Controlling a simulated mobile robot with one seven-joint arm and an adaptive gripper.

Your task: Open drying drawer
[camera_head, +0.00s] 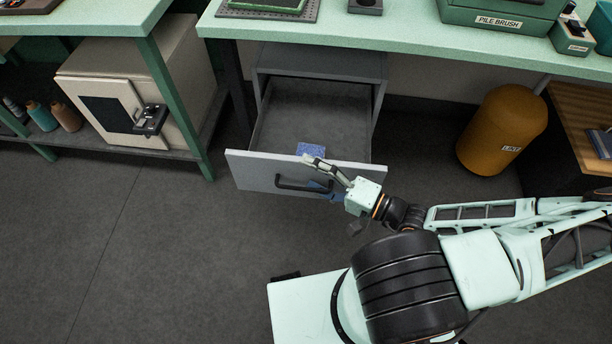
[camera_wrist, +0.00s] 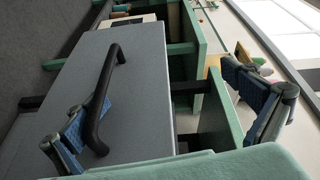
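The drying drawer (camera_head: 246,170) is pulled well out from its grey cabinet (camera_head: 320,62) under the bench, and its inside shows. Its dark bar handle (camera_head: 290,184) is on the light grey front. My gripper (camera_head: 322,174) is at the right part of the front, one finger over the top edge and one low near the handle. In the wrist view my gripper (camera_wrist: 165,108) has its fingers wide apart. The handle (camera_wrist: 100,98) lies close to the left finger; contact is unclear.
A beige box with a dark door panel (camera_head: 120,105) sits on the left shelf. An orange bin (camera_head: 500,130) stands at the right under the bench. The green bench top (camera_head: 400,35) overhangs the drawer cabinet. The floor left of the drawer is clear.

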